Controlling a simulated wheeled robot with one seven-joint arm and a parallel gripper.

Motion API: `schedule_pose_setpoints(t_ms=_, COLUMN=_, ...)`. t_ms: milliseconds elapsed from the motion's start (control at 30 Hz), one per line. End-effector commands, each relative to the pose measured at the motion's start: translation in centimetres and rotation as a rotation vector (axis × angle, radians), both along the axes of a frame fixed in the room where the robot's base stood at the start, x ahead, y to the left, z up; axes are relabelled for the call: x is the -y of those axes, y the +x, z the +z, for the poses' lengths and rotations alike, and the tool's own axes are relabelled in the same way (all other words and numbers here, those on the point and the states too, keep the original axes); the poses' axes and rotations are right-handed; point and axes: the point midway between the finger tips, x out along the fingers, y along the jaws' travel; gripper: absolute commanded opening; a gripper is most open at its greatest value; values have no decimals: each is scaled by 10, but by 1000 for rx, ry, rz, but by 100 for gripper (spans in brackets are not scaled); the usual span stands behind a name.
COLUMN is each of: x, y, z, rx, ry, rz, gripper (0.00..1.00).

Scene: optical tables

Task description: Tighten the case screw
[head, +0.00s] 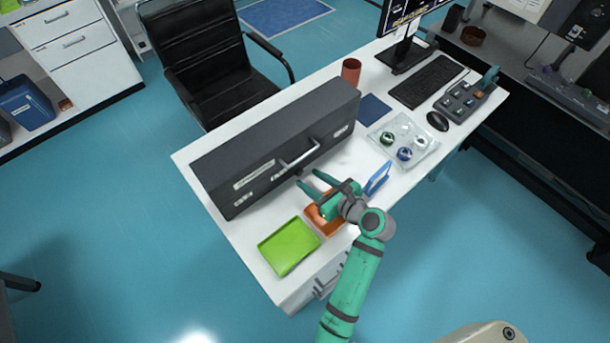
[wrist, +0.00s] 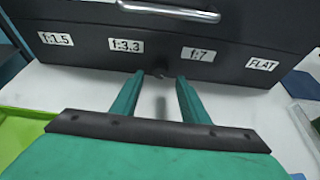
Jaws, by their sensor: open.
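The long dark grey case (head: 240,150) lies on the white table, with a metal handle and white labels on its front. In the wrist view the case (wrist: 80,20) fills the top, with labels such as f:3.3 and f:7. A small dark screw (wrist: 159,73) sticks out low on the case front, between those two labels. My gripper (head: 310,180) is in front of the case, below the handle. In the wrist view my gripper (wrist: 159,82) is open, with one green finger on each side of the screw's line. I cannot tell whether the fingertips reach the screw.
A blue stand (head: 378,178) and a clear tray (head: 425,140) with round parts are to the right. A red cup (head: 351,71) stands behind.

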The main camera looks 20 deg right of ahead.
Motion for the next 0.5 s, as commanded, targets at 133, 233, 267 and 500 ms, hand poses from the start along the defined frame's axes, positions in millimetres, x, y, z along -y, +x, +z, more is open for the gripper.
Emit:
schedule_pose_setpoints(t_ms=133, x=-7, y=18, z=-8, rx=0, ry=0, rz=1, gripper=41)
schedule_pose_setpoints(t_ms=233, x=-10, y=25, z=-11, rx=-1, ry=0, rz=1, gripper=41)
schedule_pose_setpoints(t_ms=267, x=-10, y=26, z=-12, rx=-1, ry=0, rz=1, gripper=41)
schedule_pose_setpoints(t_ms=500, x=-12, y=31, z=-14, rx=0, ry=0, rz=0, gripper=41)
